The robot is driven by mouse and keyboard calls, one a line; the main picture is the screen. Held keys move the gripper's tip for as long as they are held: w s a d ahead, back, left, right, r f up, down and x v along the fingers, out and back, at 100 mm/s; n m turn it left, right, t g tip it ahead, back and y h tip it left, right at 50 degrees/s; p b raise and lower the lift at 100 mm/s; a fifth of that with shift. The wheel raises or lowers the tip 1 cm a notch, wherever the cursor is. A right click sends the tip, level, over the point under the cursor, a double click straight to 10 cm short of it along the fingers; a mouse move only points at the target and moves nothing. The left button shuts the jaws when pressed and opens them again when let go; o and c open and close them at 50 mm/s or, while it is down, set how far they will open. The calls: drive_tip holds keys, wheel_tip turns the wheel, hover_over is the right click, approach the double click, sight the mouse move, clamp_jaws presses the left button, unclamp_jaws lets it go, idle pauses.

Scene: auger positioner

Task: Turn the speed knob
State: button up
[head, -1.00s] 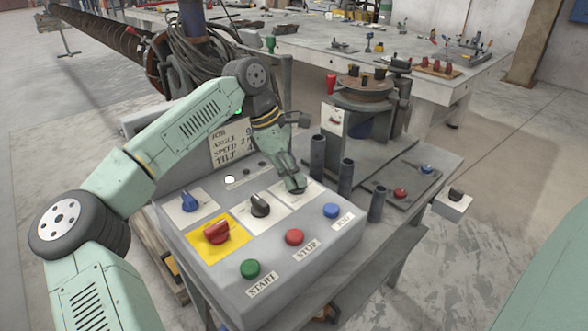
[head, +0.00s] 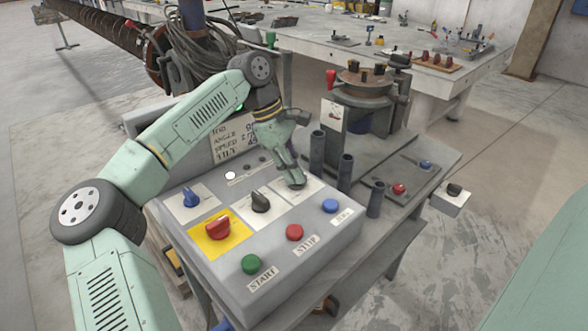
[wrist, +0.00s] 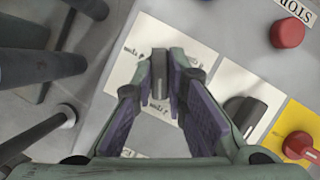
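The grey control box (head: 272,243) carries several rotary knobs. In the wrist view, a dark grey knob (wrist: 158,88) on a white plate stands between my gripper's fingertips (wrist: 160,66), which appear closed against its sides. In the head view, my gripper (head: 296,184) reaches down over that plate and hides the knob. A black knob (head: 260,201) on a white plate is beside it and also shows in the wrist view (wrist: 245,115). A blue knob (head: 191,197) is farther left. The plate lettering is too small to tell which knob is speed.
A red knob (head: 218,228) sits on a yellow plate. Green (head: 252,264), red (head: 294,232) and blue (head: 330,206) buttons line the front. Dark upright tubes (head: 345,172) stand close right of my gripper. A sign (head: 234,137) with readouts stands behind.

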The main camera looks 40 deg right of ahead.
drive_tip(key=o, duration=0.5)
drive_tip(key=shift+c, duration=0.2)
drive_tip(key=v, duration=1.2)
